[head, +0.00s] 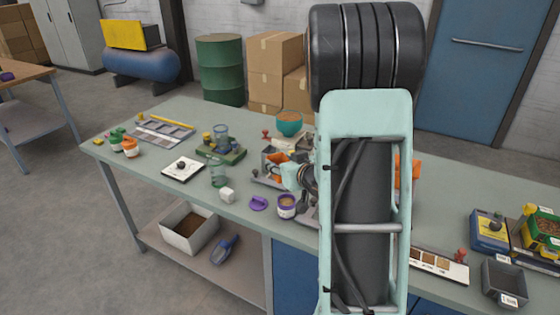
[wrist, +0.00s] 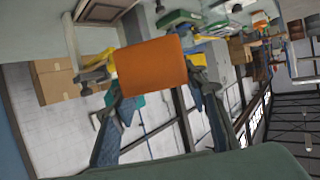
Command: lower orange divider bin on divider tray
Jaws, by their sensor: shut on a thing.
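My gripper (head: 284,168) is shut on the orange divider bin (wrist: 152,68), which lies between its two fingers in the wrist view. In the head view only a small part of the orange bin (head: 277,158) shows, just left of the gripper. A grey tray (head: 262,180) lies on the bench close beneath the gripper. It is largely hidden by the gripper and arm, and I cannot tell whether the bin touches it. Another orange thing (head: 416,168) shows right of my arm, partly hidden.
A grey bin (head: 504,282) stands at the right. My arm hides the bench middle.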

